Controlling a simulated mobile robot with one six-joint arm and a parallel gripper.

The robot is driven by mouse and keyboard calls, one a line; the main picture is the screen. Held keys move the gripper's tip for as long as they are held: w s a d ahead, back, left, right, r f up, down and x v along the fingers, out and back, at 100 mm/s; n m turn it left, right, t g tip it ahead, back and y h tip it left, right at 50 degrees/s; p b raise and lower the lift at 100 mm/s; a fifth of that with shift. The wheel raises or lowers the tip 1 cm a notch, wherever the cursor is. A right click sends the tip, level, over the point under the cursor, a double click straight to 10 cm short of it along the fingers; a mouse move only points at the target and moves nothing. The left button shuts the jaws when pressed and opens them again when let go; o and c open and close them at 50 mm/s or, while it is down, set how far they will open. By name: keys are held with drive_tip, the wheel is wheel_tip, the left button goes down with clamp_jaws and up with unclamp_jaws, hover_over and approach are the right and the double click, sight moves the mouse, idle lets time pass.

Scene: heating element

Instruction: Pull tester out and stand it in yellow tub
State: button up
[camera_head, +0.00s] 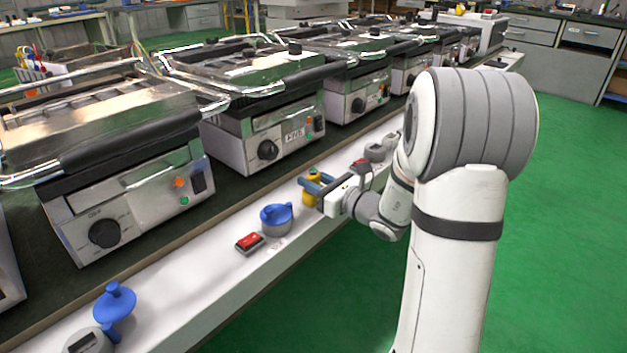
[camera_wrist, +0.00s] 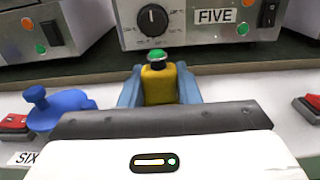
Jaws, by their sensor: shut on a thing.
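My gripper (camera_wrist: 160,88) has its blue fingers shut on a yellow piece with a dark collar and green top (camera_wrist: 158,82). In the head view this yellow piece (camera_head: 310,196) is at the white ledge, below the heater with the black knob. I take it for the tester, though its lower part is hidden by my gripper in the wrist view. I cannot tell whether it touches the ledge or sits in a holder. No separate yellow tub can be made out.
A blue knobbed piece (camera_head: 276,217) and a red switch (camera_head: 250,242) are left of my gripper on the narrow ledge (camera_head: 205,275). Another blue piece (camera_head: 115,303) is nearer. A heater marked FIVE (camera_wrist: 205,22) stands close behind. Green floor (camera_head: 570,230) is free to the right.

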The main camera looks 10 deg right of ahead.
drive_tip(key=shift+f, duration=0.3)
drive_tip(key=o, duration=1)
drive_tip(key=shift+o, duration=0.2)
drive_tip(key=p+v, duration=0.2)
drive_tip(key=v, duration=0.5)
drive_tip(key=shift+s+d, duration=0.2)
drive_tip(key=shift+s, duration=0.1)
drive_tip(key=shift+r, duration=0.15)
